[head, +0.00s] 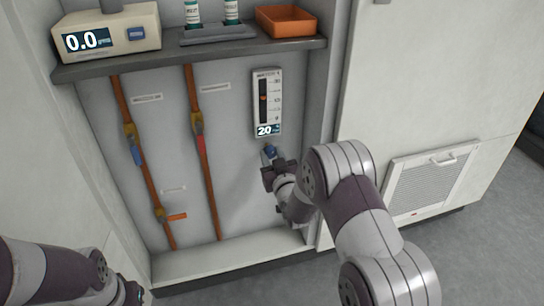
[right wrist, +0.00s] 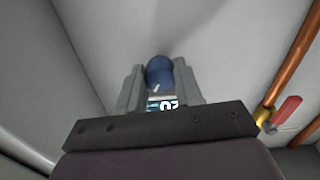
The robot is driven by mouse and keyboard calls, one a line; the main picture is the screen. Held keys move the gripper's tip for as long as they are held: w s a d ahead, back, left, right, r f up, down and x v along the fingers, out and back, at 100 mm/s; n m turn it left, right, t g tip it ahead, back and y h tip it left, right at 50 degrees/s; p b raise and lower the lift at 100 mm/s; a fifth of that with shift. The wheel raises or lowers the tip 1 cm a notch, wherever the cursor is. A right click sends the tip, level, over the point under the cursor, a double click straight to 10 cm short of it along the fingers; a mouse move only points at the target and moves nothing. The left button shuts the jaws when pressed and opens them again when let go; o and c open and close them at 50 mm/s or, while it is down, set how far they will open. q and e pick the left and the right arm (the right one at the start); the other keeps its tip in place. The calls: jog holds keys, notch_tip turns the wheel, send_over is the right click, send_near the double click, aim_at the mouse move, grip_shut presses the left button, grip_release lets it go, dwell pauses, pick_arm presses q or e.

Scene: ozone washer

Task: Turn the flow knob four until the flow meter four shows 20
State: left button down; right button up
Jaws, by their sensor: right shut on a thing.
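The flow meter (head: 266,100) is a white upright panel on the cabinet's back wall, with a scale, an orange mark and a lit display that reads 20. The blue flow knob (head: 269,151) is just below it. My right gripper (head: 270,160) is shut on the knob. In the right wrist view the knob (right wrist: 159,72) sits between the two grey fingers (right wrist: 159,88), and part of the display (right wrist: 166,105) shows upside down behind. My left arm comes in at the lower left; its gripper is not in view.
Two copper pipes with a blue valve handle (head: 138,156), a red one (head: 200,143) and an orange one (head: 177,216) run left of the meter. The shelf (head: 190,56) above holds a 0.0 readout box (head: 108,35), bottles and an orange tray (head: 287,20). A vent panel (head: 430,180) is at right.

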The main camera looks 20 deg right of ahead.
jog(key=o, duration=1)
jog(key=shift+o, duration=0.2)
jog(key=s+p, duration=0.4)
jog(key=s, duration=0.8)
jog(key=shift+s+d+p, duration=0.25)
jog(key=shift+s+p, duration=0.05)
jog(key=shift+s, duration=0.05)
